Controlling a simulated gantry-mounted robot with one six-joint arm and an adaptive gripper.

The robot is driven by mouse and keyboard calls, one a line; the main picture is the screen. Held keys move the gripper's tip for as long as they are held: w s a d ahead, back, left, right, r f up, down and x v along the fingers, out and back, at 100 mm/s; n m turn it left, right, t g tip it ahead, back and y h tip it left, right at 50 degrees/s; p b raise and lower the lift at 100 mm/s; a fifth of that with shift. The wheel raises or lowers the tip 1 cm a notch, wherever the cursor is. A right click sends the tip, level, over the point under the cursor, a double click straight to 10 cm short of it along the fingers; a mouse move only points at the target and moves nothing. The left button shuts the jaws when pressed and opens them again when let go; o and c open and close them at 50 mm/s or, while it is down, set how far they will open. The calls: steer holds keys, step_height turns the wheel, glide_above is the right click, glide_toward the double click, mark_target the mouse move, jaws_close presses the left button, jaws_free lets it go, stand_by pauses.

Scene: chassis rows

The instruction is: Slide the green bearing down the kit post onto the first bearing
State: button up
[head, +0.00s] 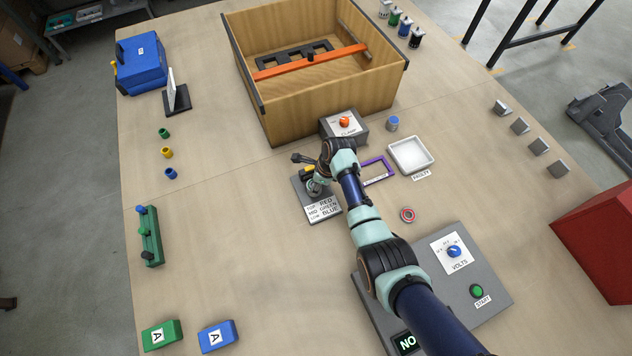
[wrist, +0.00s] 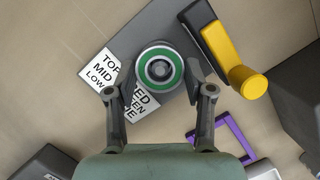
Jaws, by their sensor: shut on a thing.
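The green bearing (wrist: 160,87) is a ring with a green band, held between the two fingers of my gripper (wrist: 160,75) in the wrist view. The kit post's round grey top (wrist: 159,68) shows in the bearing's centre, so the bearing appears around or right above it. How high the bearing sits cannot be told. The first bearing is hidden beneath. The dark kit base (head: 299,191) bears a label (head: 323,209) reading top red, mid green, low blue. In the head view my gripper (head: 314,186) is over this base, partly hiding the post.
A yellow handle (wrist: 235,65) stands close beside my right finger. A red bearing (head: 407,215) lies on the table to the right. A purple frame (head: 377,171), a white tray (head: 411,155) and a clamp box (head: 345,126) are nearby.

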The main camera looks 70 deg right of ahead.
steer(key=shift+f+b, duration=0.35)
steer(key=shift+f, duration=0.25)
steer(key=o, duration=1.3)
steer(key=v, duration=1.2)
